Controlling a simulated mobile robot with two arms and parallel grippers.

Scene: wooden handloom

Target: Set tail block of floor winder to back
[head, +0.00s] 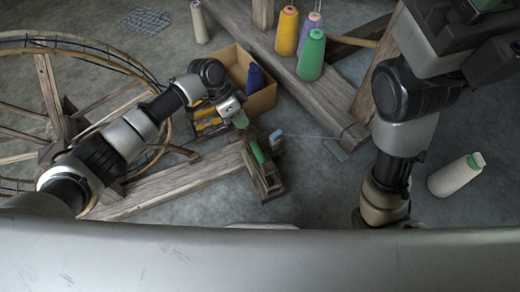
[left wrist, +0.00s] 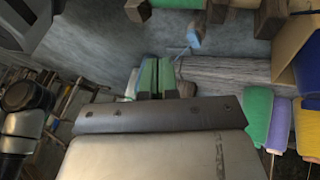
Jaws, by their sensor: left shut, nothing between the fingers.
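The floor winder has a large spoked wheel (head: 45,125) at the left and a wooden beam (head: 165,188) running right to a small wooden block assembly (head: 268,186), which looks like the tail block. My right gripper is hidden.
A cardboard box (head: 263,98) with a dark blue cone (head: 255,77) stands behind my left gripper. A thick timber (head: 290,75) carries yellow (head: 287,32), purple (head: 311,22) and green (head: 311,55) cones.

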